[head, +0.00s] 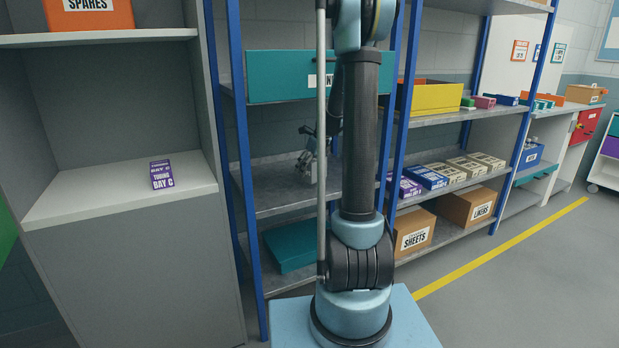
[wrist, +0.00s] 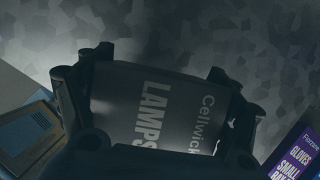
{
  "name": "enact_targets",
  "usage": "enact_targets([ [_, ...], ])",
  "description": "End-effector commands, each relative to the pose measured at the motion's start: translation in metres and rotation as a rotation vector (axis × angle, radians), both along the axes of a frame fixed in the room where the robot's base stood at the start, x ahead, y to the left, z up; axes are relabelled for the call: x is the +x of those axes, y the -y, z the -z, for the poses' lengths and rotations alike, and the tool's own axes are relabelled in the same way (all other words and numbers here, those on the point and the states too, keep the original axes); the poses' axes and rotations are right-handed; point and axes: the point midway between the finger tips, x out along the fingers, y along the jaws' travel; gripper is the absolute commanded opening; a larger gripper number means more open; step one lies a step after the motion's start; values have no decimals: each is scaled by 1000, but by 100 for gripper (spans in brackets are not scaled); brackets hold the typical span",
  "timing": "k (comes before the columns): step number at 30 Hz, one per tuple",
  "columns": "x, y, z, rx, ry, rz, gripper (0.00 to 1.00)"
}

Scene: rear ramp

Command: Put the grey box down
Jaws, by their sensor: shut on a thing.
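The grey box (wrist: 165,112) is dark in the wrist view, with "Cellwick LAMPS" in pale letters on the face towards me. My gripper (wrist: 160,72) is shut on it, with a finger on either side. In the head view my gripper (head: 308,143) is inside the blue-posted rack, over the grey metal middle shelf (head: 268,198), partly behind my arm. The box is hard to make out there. A mottled grey surface fills the wrist view behind the box. I cannot tell whether the box touches the shelf.
A purple gloves box (wrist: 297,155) and a brown box (wrist: 25,128) flank the gripper in the wrist view. A teal bin (head: 285,76) is on the shelf above, and a teal box (head: 292,245) below. Left of my gripper the middle shelf is bare.

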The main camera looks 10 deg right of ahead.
Motion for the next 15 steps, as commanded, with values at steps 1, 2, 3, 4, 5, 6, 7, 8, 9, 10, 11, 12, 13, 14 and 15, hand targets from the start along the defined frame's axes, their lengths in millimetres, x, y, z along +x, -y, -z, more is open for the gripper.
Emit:
enact_targets([
  [1, 0, 1, 8, -1, -1, 0, 33],
  [2, -1, 1, 13, 0, -1, 1, 33],
  [3, -1, 1, 18, 0, 0, 1, 33],
  [4, -1, 1, 23, 0, 0, 1, 33],
  [5, -1, 1, 26, 0, 0, 1, 33],
  [6, -1, 2, 30, 0, 0, 1, 33],
  [7, -1, 2, 32, 0, 0, 1, 33],
  [8, -1, 2, 34, 0, 0, 1, 33],
  [9, -1, 2, 35, 0, 0, 1, 33],
  [10, -1, 2, 35, 0, 0, 1, 33],
  [11, -1, 2, 35, 0, 0, 1, 33],
  [12, -1, 2, 34, 0, 0, 2, 33],
  [13, -1, 2, 34, 0, 0, 2, 33],
  [14, -1, 2, 34, 0, 0, 2, 33],
  [15, -1, 2, 34, 0, 0, 2, 33],
])
